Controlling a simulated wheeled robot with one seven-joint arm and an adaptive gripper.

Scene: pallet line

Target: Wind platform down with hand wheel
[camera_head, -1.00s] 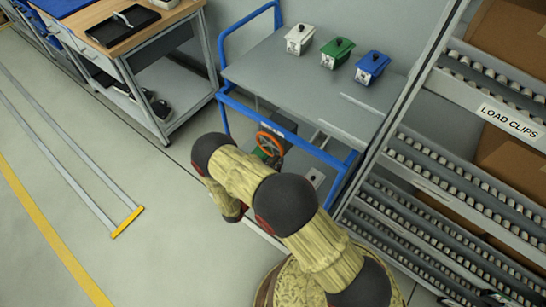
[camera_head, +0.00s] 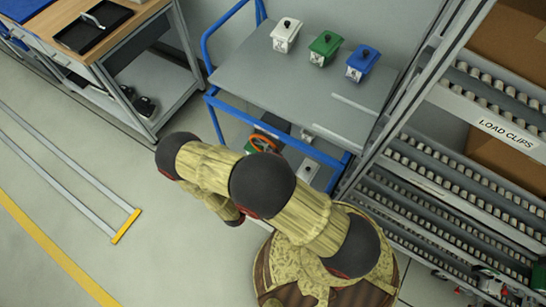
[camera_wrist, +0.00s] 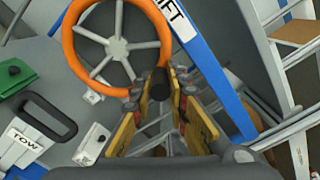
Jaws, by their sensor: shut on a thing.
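The platform (camera_head: 270,85) is a grey top in a blue tubular frame, right of the workbench. The hand wheel, an orange rim with grey spokes, shows under its near edge (camera_head: 263,140), partly covered by my arm. In the wrist view the hand wheel (camera_wrist: 115,42) fills the upper left, beside a blue beam with a label ending in "IFT". My gripper (camera_wrist: 162,92) has yellow-padded fingers on either side of a dark knob (camera_wrist: 160,84) at the wheel's lower right rim. It is shut on this knob. In the head view my arm hides the gripper.
White (camera_head: 286,36), green (camera_head: 324,48) and blue (camera_head: 362,63) lidded boxes stand on the platform. A roller rack (camera_head: 440,170) labelled "LOAD CLIPS" is close on the right. A workbench (camera_head: 130,40) stands at upper left. The floor at left is open, with rails and a yellow line.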

